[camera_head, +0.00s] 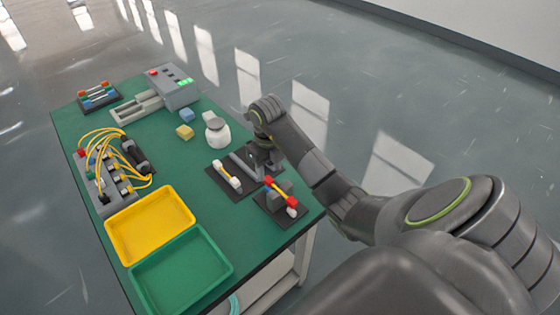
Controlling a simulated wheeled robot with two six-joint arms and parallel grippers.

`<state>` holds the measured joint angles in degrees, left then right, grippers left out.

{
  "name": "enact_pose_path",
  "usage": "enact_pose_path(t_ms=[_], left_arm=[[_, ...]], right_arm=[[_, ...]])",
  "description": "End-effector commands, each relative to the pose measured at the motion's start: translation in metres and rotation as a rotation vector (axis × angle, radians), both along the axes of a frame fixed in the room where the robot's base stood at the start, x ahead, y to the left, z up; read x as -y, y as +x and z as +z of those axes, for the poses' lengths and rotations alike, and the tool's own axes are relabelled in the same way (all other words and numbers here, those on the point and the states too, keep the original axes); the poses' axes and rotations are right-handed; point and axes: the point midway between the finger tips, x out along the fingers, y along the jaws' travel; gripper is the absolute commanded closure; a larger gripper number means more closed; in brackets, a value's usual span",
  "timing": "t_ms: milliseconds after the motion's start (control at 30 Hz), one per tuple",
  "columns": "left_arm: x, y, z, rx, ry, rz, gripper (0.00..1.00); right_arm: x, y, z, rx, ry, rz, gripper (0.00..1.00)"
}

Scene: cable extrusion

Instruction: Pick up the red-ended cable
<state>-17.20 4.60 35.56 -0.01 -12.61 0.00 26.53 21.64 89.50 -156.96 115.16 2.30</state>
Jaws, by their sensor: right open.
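The red-ended cable (281,191) lies across a grey block on a dark base (274,207) near the table's right corner. It has red pieces near both ends and a yellow middle, with white beyond the near red piece. My right gripper (264,160) is open, just behind and slightly left of the cable. It points down and looks empty; its fingertips are small and dark, so the exact gap is unclear. My left gripper is not in view.
A white-ended cable (227,174) lies on a neighbouring dark base. A white jar (217,132) stands behind it. Yellow (110,228) and green (136,281) trays sit in front. A grey machine (177,94) and yellow-wired unit (96,197) stand farther left. The table middle is mostly clear.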

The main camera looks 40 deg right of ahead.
Motion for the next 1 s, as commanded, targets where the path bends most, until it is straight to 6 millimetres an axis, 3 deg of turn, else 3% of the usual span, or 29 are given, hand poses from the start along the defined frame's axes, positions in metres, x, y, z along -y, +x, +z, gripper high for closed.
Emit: enact_pose_path(t_ms=[233,333,633,900,1000], left_arm=[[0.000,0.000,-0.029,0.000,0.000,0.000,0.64],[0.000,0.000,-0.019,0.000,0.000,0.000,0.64],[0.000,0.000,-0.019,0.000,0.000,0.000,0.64],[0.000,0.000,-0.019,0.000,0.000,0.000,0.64],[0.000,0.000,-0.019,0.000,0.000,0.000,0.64]], right_arm=[[0.001,0.002,-0.031,-0.001,0.000,0.000,0.55],[0.001,0.001,-0.039,-0.005,0.003,0.000,0.55],[0.001,0.002,-0.047,0.000,0.000,0.000,0.56],[0.001,0.002,-0.047,-0.001,0.000,0.000,0.91],[0.001,0.002,-0.047,0.000,0.000,0.000,1.00]])
